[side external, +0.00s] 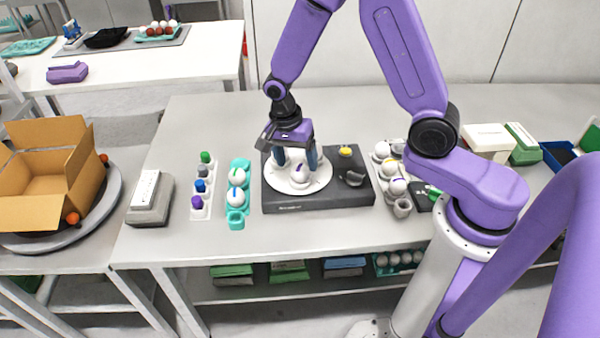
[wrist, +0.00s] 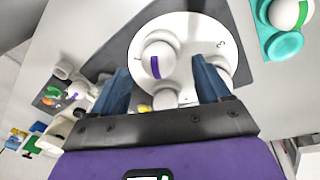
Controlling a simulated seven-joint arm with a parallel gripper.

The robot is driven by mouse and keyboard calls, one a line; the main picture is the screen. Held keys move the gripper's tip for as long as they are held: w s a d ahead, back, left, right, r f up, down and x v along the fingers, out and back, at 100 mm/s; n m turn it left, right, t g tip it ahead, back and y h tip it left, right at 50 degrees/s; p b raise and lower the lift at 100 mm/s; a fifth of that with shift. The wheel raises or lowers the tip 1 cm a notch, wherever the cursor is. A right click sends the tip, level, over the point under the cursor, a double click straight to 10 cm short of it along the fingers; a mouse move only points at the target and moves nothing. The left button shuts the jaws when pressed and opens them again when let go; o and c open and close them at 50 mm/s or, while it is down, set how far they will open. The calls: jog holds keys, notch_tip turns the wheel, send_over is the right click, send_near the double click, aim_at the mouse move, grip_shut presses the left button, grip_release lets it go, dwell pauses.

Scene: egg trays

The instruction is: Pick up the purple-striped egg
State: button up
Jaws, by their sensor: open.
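A white egg with a purple stripe (side external: 299,175) sits on the white round plate (side external: 281,183) of a dark flat device. In the wrist view the egg (wrist: 158,57) shows its purple stripe facing me. My gripper (side external: 297,161) points down over the plate, with its two blue fingers apart. In the wrist view my gripper (wrist: 161,72) has one finger on each side of the egg's line, and nothing is held.
A teal tray (side external: 236,216) with striped eggs stands left of the device (side external: 345,196). A grey-white egg tray (side external: 402,208) stands close on its right, and one egg there also seems purple-striped. A white rack of coloured pieces (side external: 201,208) is farther left. The table's front is clear.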

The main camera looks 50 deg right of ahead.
aim_at(298, 165)
jog(key=shift+s+d+f, duration=0.1)
jog(key=shift+f, duration=0.7)
jog(key=shift+s+d+f, duration=0.1)
jog(key=shift+f, duration=0.65)
jog(key=c, duration=0.8)
jog(key=shift+o, duration=0.2)
